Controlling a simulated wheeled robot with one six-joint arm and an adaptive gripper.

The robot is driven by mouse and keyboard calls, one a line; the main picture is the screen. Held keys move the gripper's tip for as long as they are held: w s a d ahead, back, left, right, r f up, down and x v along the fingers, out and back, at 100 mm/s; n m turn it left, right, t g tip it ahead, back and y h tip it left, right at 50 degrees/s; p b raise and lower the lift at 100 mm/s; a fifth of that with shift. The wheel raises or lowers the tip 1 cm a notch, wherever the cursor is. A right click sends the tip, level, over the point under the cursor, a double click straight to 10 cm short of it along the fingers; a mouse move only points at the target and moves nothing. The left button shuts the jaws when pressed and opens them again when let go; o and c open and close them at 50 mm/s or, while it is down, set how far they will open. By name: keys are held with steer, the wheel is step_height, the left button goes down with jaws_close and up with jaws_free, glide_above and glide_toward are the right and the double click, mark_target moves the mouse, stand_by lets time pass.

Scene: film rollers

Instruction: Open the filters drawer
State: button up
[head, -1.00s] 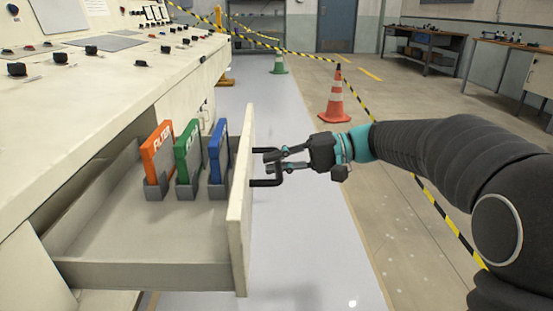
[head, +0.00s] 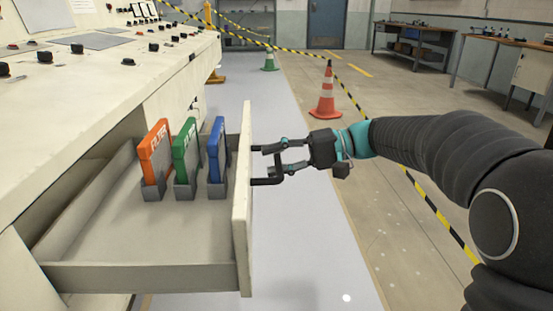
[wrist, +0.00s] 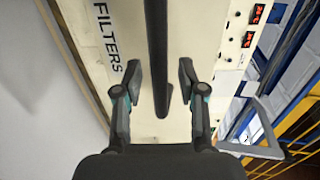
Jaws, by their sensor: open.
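The filters drawer (head: 242,200) stands pulled well out of the cream console in the head view. Inside it, an orange filter (head: 156,150), a green filter (head: 186,148) and a blue filter (head: 216,145) stand upright in grey holders. The black handle (head: 268,181) projects from the drawer front. My gripper (head: 278,160) is open at the handle. In the wrist view, the handle bar (wrist: 157,40) runs between my spread fingers, with a visible gap on each side. The "FILTERS" label (wrist: 107,40) is left of the bar.
The console (head: 90,90) with knobs is at the left. Striped barrier tape (head: 350,100) crosses the area. The pale floor right of the drawer is clear.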

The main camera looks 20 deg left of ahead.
steer(key=shift+d, duration=0.1)
steer(key=v, duration=1.2)
steer(key=shift+w, duration=0.1)
step_height(320, 180, down, 10)
steer(key=w+d+m+t+h, duration=0.1)
steer(key=m+t+h, duration=0.2)
steer(key=m, duration=0.1)
steer(key=s+d+f+m+t+h+p, duration=0.1)
steer(key=s+d+f+h, duration=0.3)
steer(key=d, duration=0.2)
steer(key=s+d+t+h+p, duration=0.3)
steer(key=s+d+t+h, duration=0.15)
steer(key=s+d, duration=0.75)
steer(key=s+d+r+t+h+p, duration=0.3)
steer(key=s+r, duration=0.3)
steer(key=s, duration=0.2)
steer(key=shift+s+d+r+p, duration=0.25)
steer(key=shift+d+r+p, duration=0.05)
steer(key=shift+d+p, duration=0.35)
